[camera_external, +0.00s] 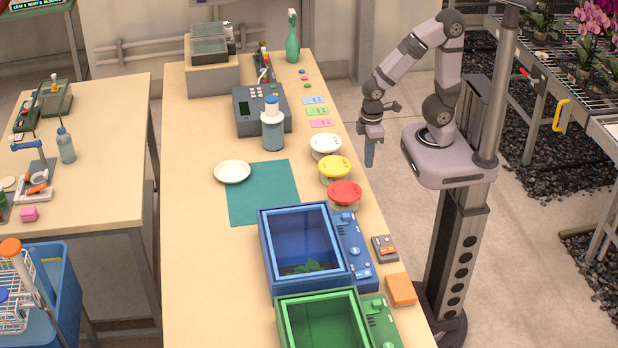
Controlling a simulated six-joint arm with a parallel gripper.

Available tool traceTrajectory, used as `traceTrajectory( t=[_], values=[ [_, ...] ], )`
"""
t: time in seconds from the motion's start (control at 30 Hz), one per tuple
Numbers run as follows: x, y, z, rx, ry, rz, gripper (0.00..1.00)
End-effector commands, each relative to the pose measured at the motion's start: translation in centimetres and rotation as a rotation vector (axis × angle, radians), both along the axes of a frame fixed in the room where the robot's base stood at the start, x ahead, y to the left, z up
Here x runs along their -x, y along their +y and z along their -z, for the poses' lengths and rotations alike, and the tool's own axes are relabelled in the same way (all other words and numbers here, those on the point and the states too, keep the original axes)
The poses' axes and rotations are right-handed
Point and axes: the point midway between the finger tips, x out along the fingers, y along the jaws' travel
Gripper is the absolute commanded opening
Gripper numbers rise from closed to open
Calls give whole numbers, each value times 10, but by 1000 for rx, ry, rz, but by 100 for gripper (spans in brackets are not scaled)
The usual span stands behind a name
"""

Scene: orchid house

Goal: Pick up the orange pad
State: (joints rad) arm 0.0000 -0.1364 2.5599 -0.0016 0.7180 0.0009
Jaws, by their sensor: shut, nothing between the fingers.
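The orange pad (400,289) is a small flat orange block. It lies on the long bench near its right edge, beside the green bin's control panel. My gripper (370,160) points down with its blue-grey fingers shut and nothing held. It hangs by the bench's right edge, near the white-lidded tub and well up the picture from the orange pad. The pad is in plain view, and nothing covers it.
A grey device with orange buttons (385,248) sits just behind the pad. The blue bin (263,240) and green bin (290,322) stand to its left. Red-lidded (344,193), yellow-lidded (335,169) and white-lidded (325,145) tubs line the right edge.

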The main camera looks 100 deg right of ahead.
Motion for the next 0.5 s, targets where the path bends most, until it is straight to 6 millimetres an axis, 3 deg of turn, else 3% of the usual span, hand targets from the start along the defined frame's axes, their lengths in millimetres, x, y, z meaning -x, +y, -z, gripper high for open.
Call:
traceTrajectory(
  t=[0.27,0.37,0.5],
  values=[
    [0,0,0,0,0,0,0],
    [0,0,0,0,0,0,19],
    [0,0,0,0,0,0,53]
  ],
)
